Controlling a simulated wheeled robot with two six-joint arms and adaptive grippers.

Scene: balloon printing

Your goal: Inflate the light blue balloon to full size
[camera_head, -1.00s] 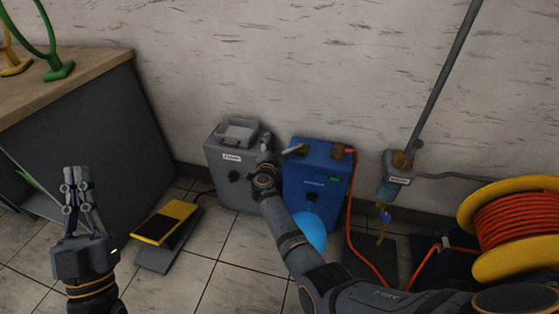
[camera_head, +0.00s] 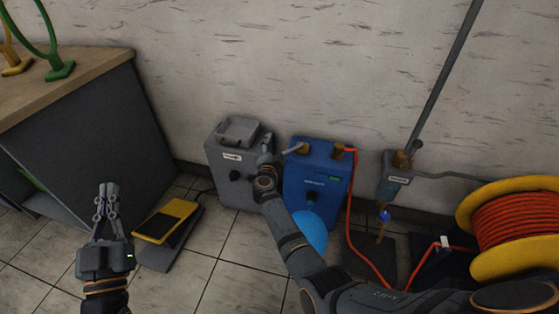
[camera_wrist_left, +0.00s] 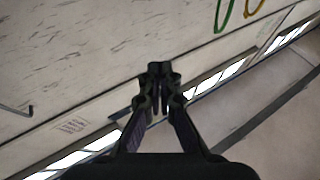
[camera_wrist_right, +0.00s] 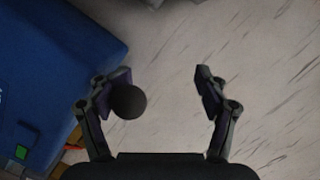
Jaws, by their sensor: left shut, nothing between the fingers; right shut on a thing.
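The light blue balloon (camera_head: 311,231) is a rounded shape low in front of the blue machine (camera_head: 318,172), partly hidden by my right arm. My right gripper (camera_head: 266,158) is between the grey machine and the blue machine. In the right wrist view its fingers (camera_wrist_right: 165,95) stand apart, with a dark round knob (camera_wrist_right: 128,102) against the left finger. A short grey lever (camera_head: 295,148) sticks out at the blue machine's top left. My left gripper (camera_head: 108,190) is shut and empty, above the floor left of the yellow pedal; its closed fingertips (camera_wrist_left: 158,70) show in the left wrist view.
The grey machine (camera_head: 222,150) stands by the wall. The yellow pedal (camera_head: 166,220) is on the floor left of it. An orange hose (camera_head: 350,210) runs down from the blue machine. A yellow reel (camera_head: 490,268) stands at right; a wooden-topped cabinet (camera_head: 85,75) at left.

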